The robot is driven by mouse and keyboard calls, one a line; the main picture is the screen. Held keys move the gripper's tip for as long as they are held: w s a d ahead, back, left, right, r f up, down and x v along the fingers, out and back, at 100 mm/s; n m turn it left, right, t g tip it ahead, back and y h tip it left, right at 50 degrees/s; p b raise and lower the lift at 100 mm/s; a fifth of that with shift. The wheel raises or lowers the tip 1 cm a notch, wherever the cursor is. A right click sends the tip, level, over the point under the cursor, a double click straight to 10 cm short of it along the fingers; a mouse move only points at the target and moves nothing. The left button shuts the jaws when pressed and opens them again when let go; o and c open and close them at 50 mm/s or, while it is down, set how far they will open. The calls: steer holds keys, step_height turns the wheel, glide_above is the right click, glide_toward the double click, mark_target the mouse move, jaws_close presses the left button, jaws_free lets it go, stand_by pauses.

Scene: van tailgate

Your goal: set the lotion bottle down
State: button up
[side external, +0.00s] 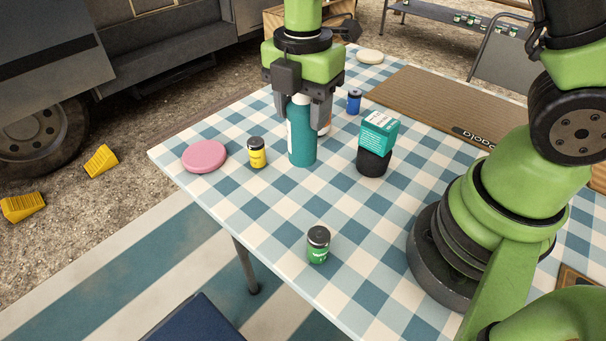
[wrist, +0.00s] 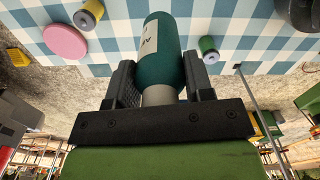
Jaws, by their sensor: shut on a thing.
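The teal lotion bottle (side external: 303,145), with a pale label on its side, stands upright near the middle of the checked table. My gripper (side external: 301,100) points down from above, shut on the bottle's upper part. In the wrist view the jaws (wrist: 160,92) are on either side of the bottle's grey neck, and the teal body (wrist: 166,55) extends beyond them. The bottle's base is at or very close to the checked cloth (side external: 235,205); I cannot tell whether it touches.
A yellow jar (side external: 257,153) and pink disc (side external: 204,157) are left of the bottle. A teal box (side external: 379,131) sits on a black cylinder (side external: 373,162) to its right. A green jar (side external: 318,246) is in front, with clear cloth between.

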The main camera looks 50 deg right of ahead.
mark_target(303, 153)
step_height(303, 153, down, 8)
steer(key=shift+f, duration=0.2)
stand_by(0.3)
steer(key=o, duration=1)
steer(key=shift+f, duration=0.1)
